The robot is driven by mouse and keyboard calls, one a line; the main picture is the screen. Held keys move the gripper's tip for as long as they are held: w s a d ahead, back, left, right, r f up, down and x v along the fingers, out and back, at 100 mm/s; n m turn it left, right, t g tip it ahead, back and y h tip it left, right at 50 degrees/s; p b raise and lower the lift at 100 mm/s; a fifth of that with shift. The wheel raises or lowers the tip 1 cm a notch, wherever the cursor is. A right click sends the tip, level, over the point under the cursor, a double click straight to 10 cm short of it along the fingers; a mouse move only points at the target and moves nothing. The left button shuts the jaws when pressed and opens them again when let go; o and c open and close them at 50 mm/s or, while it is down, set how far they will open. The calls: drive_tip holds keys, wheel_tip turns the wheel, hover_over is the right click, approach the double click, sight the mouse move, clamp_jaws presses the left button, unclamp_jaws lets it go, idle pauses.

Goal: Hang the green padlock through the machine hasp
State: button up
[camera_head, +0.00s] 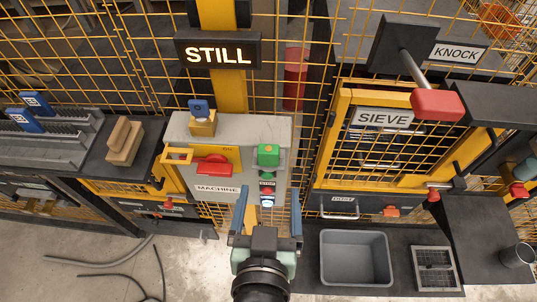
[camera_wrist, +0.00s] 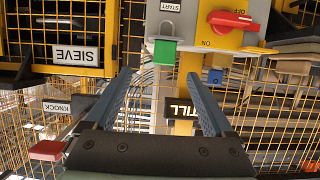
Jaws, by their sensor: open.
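A green block that looks like the padlock (camera_head: 268,152) sits at the top right of the grey machine box (camera_head: 282,126), above the START label. It also shows in the wrist view (camera_wrist: 165,51), upside down, just beyond and between my fingertips. A yellow bracket (camera_head: 176,156), possibly the hasp, sticks out at the left of the box, beside a red switch handle (camera_head: 212,165) on a yellow plate.
A yellow block with a blue tag (camera_head: 202,122) stands on top of the box. A caged SIEVE door (camera_head: 384,118) and a red-ended KNOCK lever (camera_head: 437,104) are at the right. A grey bin (camera_head: 356,285) lies below them. A wooden block (camera_head: 124,143) is at the left.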

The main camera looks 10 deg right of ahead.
sight(268, 158)
drive_tip(key=p+x, duration=0.1)
drive_tip(key=x, duration=0.6)
drive_tip(key=shift+a+p+x, duration=0.2)
drive_tip(key=shift+p+x, duration=0.45)
drive_tip(key=shift+x, duration=0.45)
drive_tip(key=shift+a+p+x, duration=0.2)
drive_tip(key=shift+p+x, duration=0.4)
drive_tip(key=shift+x, duration=0.45)
drive_tip(key=shift+w+d+f, duration=0.1)
drive_tip(key=shift+w+f, duration=0.1)
drive_tip(key=shift+w, duration=0.35)
clamp_jaws()
